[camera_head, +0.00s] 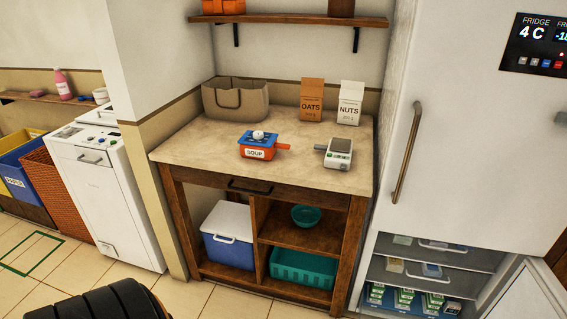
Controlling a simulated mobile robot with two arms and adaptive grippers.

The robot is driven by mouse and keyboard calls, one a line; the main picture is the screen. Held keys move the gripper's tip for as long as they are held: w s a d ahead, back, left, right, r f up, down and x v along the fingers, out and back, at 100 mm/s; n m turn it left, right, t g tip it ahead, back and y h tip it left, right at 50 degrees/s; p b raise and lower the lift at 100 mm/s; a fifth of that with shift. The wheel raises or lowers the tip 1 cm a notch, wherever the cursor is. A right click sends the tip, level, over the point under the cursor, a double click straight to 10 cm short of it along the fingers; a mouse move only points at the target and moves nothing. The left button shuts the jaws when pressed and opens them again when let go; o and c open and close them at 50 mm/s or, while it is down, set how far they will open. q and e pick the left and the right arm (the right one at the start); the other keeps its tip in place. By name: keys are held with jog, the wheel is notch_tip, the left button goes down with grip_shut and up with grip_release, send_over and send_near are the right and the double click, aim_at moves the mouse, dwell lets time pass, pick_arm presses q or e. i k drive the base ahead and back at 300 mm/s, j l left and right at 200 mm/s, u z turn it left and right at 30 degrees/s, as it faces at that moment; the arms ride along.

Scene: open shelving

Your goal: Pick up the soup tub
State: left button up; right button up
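The soup tub (257,152) stands upright on the beige top of the wooden counter, left of the middle. It is orange with a white SOUP label on its front. It has a blue lid with a pale round knob on top, and an orange handle-like part sticks out to its right. Neither my left nor my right gripper is in view, and nothing touches the tub.
A grey device (339,154) stands right of the tub. A fabric bag (235,101), an oats bag (311,100) and a nuts bag (350,102) stand behind. A wall shelf (290,19) hangs above. The fridge (480,130) borders the counter's right; its lower compartment is open. Clear counter lies left of the tub.

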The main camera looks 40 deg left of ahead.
aim_at(265, 148)
jog(key=u, duration=1.6)
